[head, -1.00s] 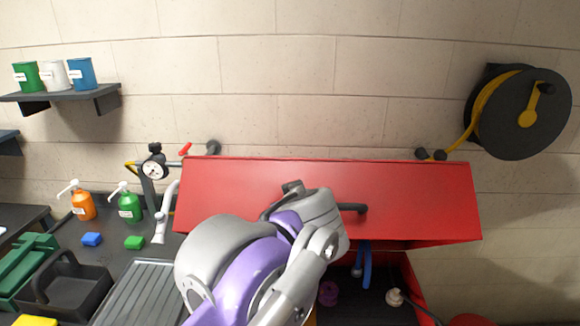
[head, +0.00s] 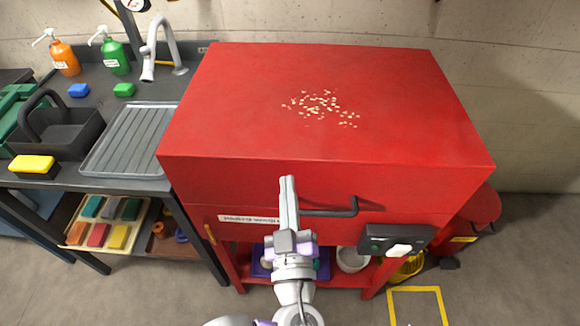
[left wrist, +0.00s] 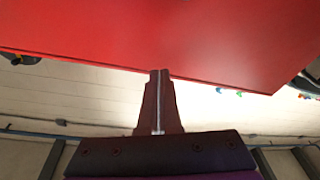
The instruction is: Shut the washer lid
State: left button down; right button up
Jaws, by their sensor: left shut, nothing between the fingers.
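The red washer lid (head: 400,110) is down over the washer body (head: 200,217), and no opening into the basin shows. Pale speckles mark its top. A dark handle (head: 335,212) sticks out from its front face. My left gripper (head: 287,180) is shut and empty in front of the lid's front face, just left of the handle. Whether its tips touch the lid I cannot tell. In the left wrist view the shut fingers (left wrist: 159,74) point at the edge of a red panel (left wrist: 150,35). My right gripper is not in view.
A control box (head: 396,239) sits on the washer's front right. To the left, a bench holds a ribbed drain tray (head: 130,140), a black caddy (head: 60,132) and soap bottles (head: 114,55). A red bin (head: 475,225) stands at the right. The floor in front is mostly clear.

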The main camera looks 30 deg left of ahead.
pick_arm(q)
notch_tip(320, 180, down, 10)
jog(key=s+t+y+b, duration=0.1)
jog(key=s+b, duration=0.1)
jog(key=b, duration=0.6)
jog(key=shift+d+t, duration=0.3)
jog(key=shift+d, duration=0.1)
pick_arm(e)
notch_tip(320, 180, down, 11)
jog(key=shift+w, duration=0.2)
pick_arm(q)
jog(key=shift+d+r, duration=0.1)
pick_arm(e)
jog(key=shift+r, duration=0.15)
